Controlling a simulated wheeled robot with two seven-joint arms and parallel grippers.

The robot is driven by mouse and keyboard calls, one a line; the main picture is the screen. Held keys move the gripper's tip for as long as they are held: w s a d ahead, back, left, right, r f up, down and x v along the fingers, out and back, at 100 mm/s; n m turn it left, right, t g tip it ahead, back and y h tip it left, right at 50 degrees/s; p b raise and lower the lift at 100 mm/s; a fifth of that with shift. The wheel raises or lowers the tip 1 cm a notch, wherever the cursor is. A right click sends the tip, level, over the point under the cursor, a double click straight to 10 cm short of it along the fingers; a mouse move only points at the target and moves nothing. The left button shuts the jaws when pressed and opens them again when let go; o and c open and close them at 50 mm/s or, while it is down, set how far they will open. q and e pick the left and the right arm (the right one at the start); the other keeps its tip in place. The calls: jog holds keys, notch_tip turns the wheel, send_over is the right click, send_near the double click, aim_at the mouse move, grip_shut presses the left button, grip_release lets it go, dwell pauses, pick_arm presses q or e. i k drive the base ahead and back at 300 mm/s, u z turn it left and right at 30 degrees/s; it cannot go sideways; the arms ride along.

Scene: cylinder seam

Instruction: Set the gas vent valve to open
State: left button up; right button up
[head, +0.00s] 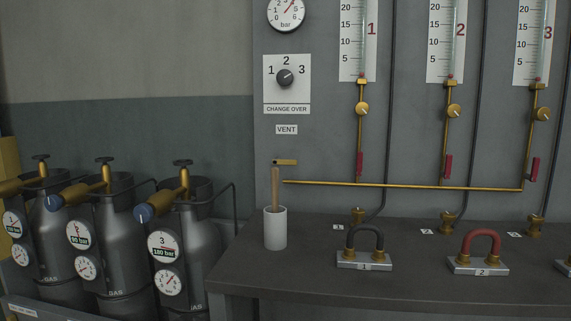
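The VENT label (286,129) is on the grey panel. Below it is a short brass fitting (287,162), which looks like the vent valve. Neither of my grippers is in view.
The cup stands in front of the panel below the vent. A change-over knob (286,77) is above. Tubes with red levers (360,164) are to the right. Blocks with hose loops (364,262) sit on the bench (330,295). Gas cylinders (110,245) stand at left.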

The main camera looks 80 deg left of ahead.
aim_at(277, 161)
jog(key=u, duration=2.4)
